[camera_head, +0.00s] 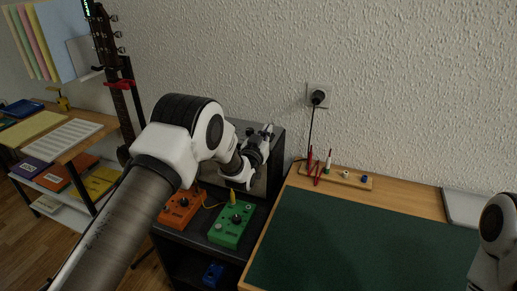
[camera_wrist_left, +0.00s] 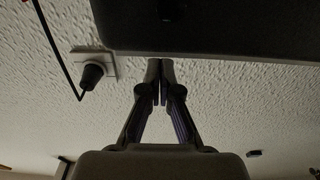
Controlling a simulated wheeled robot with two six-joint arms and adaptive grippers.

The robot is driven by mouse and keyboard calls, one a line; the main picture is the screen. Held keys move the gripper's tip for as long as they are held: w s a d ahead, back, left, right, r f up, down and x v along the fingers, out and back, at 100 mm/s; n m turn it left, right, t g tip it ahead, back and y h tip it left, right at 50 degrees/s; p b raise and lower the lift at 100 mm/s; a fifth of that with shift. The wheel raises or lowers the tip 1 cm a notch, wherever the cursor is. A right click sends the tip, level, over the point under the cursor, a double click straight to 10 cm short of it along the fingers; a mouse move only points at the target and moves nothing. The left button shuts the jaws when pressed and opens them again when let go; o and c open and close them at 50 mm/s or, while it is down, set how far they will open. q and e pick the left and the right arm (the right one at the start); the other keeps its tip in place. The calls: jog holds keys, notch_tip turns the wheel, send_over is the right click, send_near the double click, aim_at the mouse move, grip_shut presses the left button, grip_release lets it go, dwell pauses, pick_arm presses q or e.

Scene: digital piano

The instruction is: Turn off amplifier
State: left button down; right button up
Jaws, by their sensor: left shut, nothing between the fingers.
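The amplifier (camera_head: 276,150) is a dark box against the wall, on a dark stand, largely hidden behind my left arm. In the left wrist view the dark amplifier (camera_wrist_left: 235,30) fills the upper right, with a small darker knob or switch (camera_wrist_left: 166,11) on it, its setting unclear. My left gripper (camera_head: 267,131) is over the amplifier's top in the head view. Its fingers (camera_wrist_left: 160,68) are together and empty, their tips near the amplifier's edge; I cannot tell whether they touch it. A white part of my right arm shows at the right edge, its gripper out of view.
An orange pedal (camera_head: 179,208) and a green pedal (camera_head: 231,226) sit in front of the amplifier. A wall socket with a black plug (camera_head: 318,97) is behind. A desk with a green mat (camera_head: 360,240) and a small wooden rack (camera_head: 345,177) stands right; a guitar (camera_head: 117,85) stands left.

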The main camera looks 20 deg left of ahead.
pick_arm(q)
jog(key=s+f+b, duration=0.1)
jog(key=s+f, duration=0.1)
jog(key=s, duration=0.7)
jog(key=shift+s+a+f, duration=0.15)
jog(key=shift+s, duration=0.2)
pick_arm(e)
jog(key=shift+s+f, duration=0.2)
jog(key=shift+f, duration=0.15)
jog(key=shift+s, duration=0.1)
